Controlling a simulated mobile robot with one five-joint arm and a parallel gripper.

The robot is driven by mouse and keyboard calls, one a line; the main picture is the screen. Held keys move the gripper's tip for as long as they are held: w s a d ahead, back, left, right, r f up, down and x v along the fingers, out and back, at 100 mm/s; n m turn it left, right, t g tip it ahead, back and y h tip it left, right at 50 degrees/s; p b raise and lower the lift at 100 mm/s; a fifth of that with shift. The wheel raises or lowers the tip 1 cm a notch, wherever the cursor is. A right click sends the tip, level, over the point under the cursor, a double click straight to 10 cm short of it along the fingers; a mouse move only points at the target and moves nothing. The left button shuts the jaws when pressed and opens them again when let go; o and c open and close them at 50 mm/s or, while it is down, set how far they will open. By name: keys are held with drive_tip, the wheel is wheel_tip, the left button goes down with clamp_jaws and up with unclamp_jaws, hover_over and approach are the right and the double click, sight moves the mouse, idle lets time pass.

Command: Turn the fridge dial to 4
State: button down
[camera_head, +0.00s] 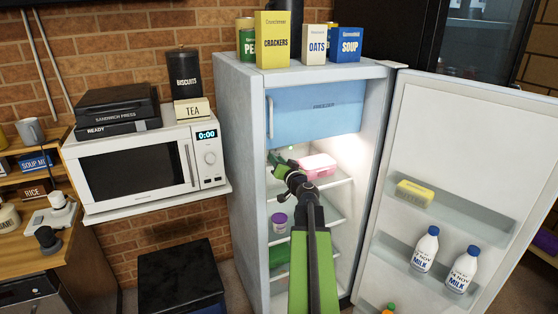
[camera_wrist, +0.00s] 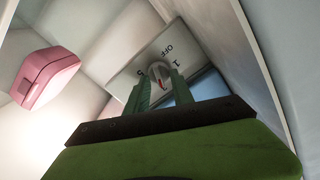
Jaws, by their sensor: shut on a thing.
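The fridge (camera_head: 238,170) stands open, and my arm reaches into its upper compartment below the blue freezer door (camera_head: 316,108). My gripper (camera_head: 281,163) is at the left inner side of the fridge; the dial is not clear there. In the wrist view, the round grey dial (camera_wrist: 159,70) sits on a pale panel (camera_wrist: 150,52) marked "OFF" and "1", with another mark partly hidden at the lower left. My gripper (camera_wrist: 160,83) has its two green fingers on either side of the dial, shut on it. A red mark shows on the dial, between the fingers.
A pink box (camera_head: 318,166) lies on the upper shelf close to my gripper; it also shows in the wrist view (camera_wrist: 45,76). A purple-lidded jar (camera_head: 279,223) stands lower down. The open fridge door (camera_head: 400,150) with milk bottles (camera_head: 425,249) is at the right.

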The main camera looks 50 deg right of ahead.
drive_tip(key=shift+s+d+f+m, duration=0.1)
drive_tip(key=shift+m, duration=1.55)
drive_tip(key=shift+s+d+f+m, duration=0.1)
drive_tip(key=shift+m, duration=2.65)
drive_tip(key=c, duration=1.1)
unclamp_jaws()
drive_tip(key=shift+w, duration=0.1)
